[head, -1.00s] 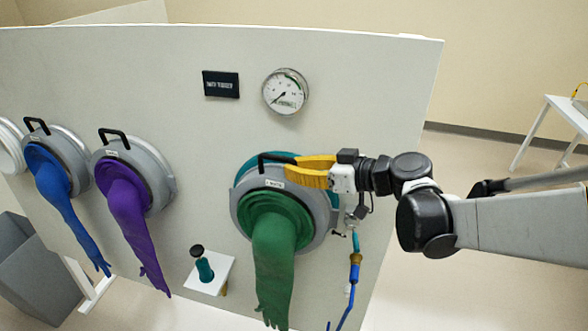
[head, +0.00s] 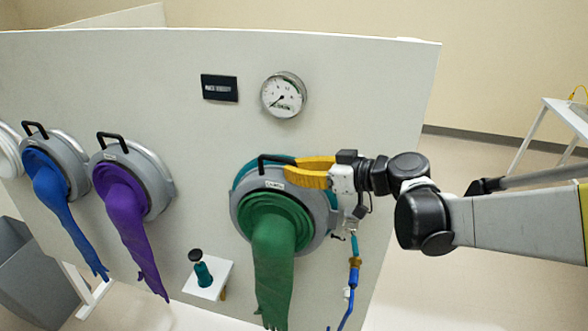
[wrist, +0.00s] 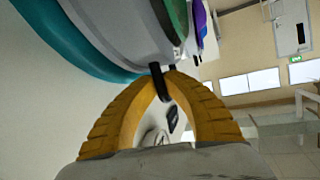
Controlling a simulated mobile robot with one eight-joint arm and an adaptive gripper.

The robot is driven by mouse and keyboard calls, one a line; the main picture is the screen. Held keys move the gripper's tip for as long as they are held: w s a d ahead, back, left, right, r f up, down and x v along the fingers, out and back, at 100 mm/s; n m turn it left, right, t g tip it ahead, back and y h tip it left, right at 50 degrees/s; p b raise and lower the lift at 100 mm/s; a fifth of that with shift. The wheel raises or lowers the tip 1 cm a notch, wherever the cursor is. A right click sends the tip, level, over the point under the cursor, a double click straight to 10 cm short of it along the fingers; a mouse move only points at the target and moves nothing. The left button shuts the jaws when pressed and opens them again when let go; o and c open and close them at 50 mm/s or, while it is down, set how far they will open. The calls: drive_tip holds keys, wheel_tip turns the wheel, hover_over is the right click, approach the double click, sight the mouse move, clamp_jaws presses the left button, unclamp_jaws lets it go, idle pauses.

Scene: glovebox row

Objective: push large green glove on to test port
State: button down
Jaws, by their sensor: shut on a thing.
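The large green glove (head: 276,262) hangs from a grey ring with a black handle (head: 276,160). The ring sits in front of the teal test port (head: 240,176) on the white panel, and a teal edge shows behind it at the upper left. My gripper (head: 292,172) has yellow fingers shut on the black handle at the top of the ring. In the wrist view the fingers (wrist: 163,80) close around the handle (wrist: 158,82), with the grey ring beside the teal port (wrist: 70,50). From these views I cannot tell whether the ring is fully seated.
Blue (head: 62,205) and purple (head: 128,220) gloves on grey rings hang to the left. A round gauge (head: 284,95) and a black label (head: 220,88) are above. A small shelf (head: 208,279) holds a teal bottle. A blue hose (head: 353,275) hangs at the right.

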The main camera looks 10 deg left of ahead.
drive_tip(key=shift+w, duration=0.35)
drive_tip(key=c, duration=1.4)
unclamp_jaws()
drive_tip(key=v, duration=1.2)
drive_tip(key=s+d+f+m+h+b, duration=0.4)
drive_tip(key=s+d+f+b, duration=0.1)
drive_tip(key=f, duration=0.4)
drive_tip(key=s+d+f+m+t+h+b, duration=0.1)
drive_tip(key=s+d+f+m+h+b, duration=0.3)
drive_tip(key=d+f+b, duration=0.3)
drive_tip(key=s+d+f+m+t+h+b, duration=0.1)
drive_tip(key=s+d+f+m+h+b, duration=0.3)
drive_tip(key=f+b, duration=0.5)
drive_tip(key=shift+s+d+f+h, duration=0.3)
drive_tip(key=shift+s+f, duration=0.2)
drive_tip(key=shift+f, duration=0.2)
drive_tip(key=shift+s+d+f+h, duration=0.25)
drive_tip(key=shift+s+d+f, duration=0.2)
drive_tip(key=shift+f, duration=0.3)
drive_tip(key=shift+s+d+f+h, duration=0.3)
drive_tip(key=shift+s+f, duration=0.2)
drive_tip(key=shift+f, duration=0.2)
